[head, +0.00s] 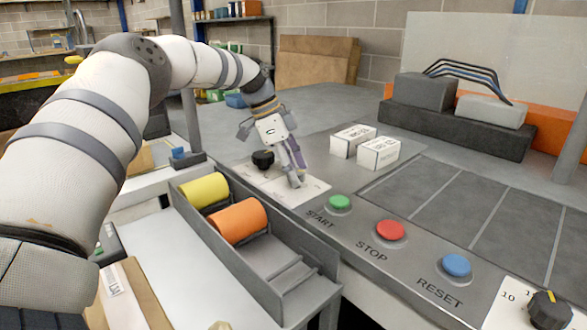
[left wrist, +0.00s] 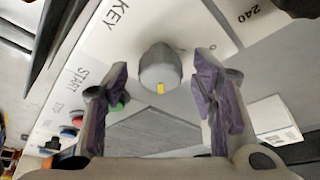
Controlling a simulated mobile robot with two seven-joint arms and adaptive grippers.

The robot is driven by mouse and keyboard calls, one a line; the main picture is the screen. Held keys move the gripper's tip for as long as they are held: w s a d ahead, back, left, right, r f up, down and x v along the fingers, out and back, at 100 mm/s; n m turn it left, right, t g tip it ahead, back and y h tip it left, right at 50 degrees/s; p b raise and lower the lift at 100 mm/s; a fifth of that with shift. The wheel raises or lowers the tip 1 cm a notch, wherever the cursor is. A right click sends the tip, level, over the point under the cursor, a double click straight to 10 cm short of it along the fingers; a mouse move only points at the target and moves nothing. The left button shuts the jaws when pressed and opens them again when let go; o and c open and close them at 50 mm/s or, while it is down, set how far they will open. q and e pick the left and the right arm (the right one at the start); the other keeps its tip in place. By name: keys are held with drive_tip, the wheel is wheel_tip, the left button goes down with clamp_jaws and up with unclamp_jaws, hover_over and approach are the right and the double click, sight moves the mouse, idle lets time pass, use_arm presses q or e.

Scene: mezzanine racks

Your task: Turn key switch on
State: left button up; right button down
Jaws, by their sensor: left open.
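My right gripper is not in view.
The panel has a green START button (head: 339,203), a red STOP button (head: 390,230), a blue RESET button (head: 456,265) and a black dial (head: 548,309). Two white boxes (head: 378,154) stand behind. A grey bin (head: 262,282) holds yellow and orange rolls at the front.

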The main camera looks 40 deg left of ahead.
use_arm(q)
drive_tip(key=v, duration=1.2)
